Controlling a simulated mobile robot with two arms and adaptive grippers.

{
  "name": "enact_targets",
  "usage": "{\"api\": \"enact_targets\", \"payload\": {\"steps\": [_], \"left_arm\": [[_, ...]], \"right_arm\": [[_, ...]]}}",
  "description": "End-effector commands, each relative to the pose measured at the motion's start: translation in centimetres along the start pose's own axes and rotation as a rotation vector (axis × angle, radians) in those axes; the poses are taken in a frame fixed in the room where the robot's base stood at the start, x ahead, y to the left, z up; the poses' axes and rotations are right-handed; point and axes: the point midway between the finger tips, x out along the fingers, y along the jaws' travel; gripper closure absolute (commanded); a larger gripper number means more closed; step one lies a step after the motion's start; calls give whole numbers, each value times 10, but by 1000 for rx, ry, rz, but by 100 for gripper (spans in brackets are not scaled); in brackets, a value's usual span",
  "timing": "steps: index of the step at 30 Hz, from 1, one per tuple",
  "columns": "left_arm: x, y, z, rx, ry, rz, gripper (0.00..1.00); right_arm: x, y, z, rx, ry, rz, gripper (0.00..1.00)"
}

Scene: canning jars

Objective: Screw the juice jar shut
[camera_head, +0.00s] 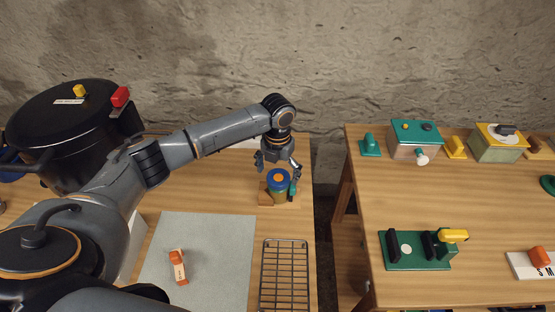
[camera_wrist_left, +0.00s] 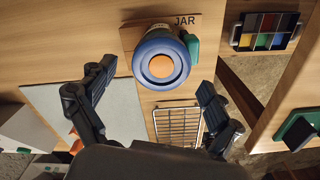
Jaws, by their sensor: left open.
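The juice jar (camera_head: 279,193) stands upright at the back right of the left table, with a blue, orange-centred lid (camera_head: 278,178) on top. I cannot tell how tightly the lid sits. In the left wrist view the lid (camera_wrist_left: 162,64) is seen from above, on a wooden block (camera_wrist_left: 130,38) marked "JAR". A green clamp-like piece (camera_wrist_left: 191,46) is beside the jar. My left gripper (camera_head: 277,165) is open and empty, its fingers just above and behind the lid in the head view. In the left wrist view its fingers are spread wide, below the lid. My right gripper is not in view.
A wire rack (camera_head: 285,275) and a grey mat (camera_head: 205,250) with an orange-and-white item (camera_head: 178,266) lie in front. A large black pot (camera_head: 65,125) stands at the left. A gap separates the right table (camera_head: 480,210), which holds several devices.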

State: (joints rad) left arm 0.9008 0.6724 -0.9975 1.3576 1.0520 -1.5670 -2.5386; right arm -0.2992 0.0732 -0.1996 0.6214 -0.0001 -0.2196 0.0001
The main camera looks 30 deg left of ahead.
Motion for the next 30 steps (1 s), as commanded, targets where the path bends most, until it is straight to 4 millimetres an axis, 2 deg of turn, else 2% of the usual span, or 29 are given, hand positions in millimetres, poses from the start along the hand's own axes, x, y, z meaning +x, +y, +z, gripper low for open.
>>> {"api": "enact_targets", "payload": {"steps": [4,12,14,21,22,23,28,30], "left_arm": [[8,0,0,1,-2,1,9],[9,0,0,1,-2,1,9],[9,0,0,1,-2,1,19],[9,0,0,1,-1,0,66],[9,0,0,1,-1,1,66],[9,0,0,1,-1,1,41],[10,0,0,1,-1,1,75],[10,0,0,8,-1,1,75]], "right_arm": [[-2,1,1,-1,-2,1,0],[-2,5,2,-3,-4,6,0],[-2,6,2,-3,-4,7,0],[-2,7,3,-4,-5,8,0],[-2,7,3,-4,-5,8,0],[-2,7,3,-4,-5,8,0],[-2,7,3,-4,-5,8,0],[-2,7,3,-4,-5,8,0]]}}
